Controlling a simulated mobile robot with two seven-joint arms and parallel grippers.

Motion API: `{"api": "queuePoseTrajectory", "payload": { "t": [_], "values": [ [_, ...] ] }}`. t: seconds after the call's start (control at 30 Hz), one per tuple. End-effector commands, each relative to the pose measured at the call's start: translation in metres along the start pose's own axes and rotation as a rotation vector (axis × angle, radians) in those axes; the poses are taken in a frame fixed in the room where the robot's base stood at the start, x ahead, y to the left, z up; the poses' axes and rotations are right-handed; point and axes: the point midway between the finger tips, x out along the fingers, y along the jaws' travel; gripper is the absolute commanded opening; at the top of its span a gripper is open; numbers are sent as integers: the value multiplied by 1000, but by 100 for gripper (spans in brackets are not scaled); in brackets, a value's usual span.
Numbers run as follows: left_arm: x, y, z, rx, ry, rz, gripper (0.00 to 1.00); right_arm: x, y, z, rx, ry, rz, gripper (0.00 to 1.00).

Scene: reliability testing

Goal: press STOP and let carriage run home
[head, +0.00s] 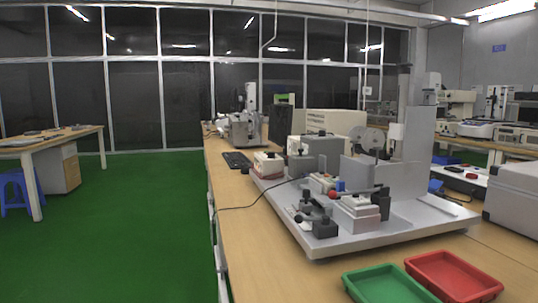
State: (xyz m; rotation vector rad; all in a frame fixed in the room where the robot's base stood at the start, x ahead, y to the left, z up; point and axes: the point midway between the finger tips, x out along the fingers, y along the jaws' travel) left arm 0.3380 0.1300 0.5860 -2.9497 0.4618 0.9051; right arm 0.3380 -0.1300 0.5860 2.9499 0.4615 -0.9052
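A test machine on a light grey base plate (375,236) stands on the long wooden bench. Its carriage cannot be told for sure among the small blocks, dark clamps and lever at the front of the plate. A red ball knob (332,194) shows at the end of a dark lever. No STOP lettering can be read at this size. Neither of my grippers is in view.
A green tray (386,285) and a red tray (453,276) lie at the bench's near end. A black cable (262,199) runs across the bench to its left edge. A keyboard (237,160) lies further back. Green floor (130,215) is open to the left.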

Motion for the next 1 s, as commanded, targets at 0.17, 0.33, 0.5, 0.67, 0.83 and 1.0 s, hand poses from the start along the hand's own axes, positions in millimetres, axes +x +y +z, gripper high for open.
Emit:
{"api": "queuePoseTrajectory", "payload": {
  "t": [0.17, 0.33, 0.5, 0.67, 0.83, 1.0],
  "values": [
    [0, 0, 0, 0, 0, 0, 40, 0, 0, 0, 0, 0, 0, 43],
    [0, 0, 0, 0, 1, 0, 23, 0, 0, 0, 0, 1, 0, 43],
    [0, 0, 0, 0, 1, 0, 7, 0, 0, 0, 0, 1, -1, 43],
    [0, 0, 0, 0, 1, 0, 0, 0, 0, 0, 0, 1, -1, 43],
    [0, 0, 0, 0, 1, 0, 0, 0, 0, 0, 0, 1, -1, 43],
    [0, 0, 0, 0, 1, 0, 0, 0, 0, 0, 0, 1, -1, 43]
  ]
}}
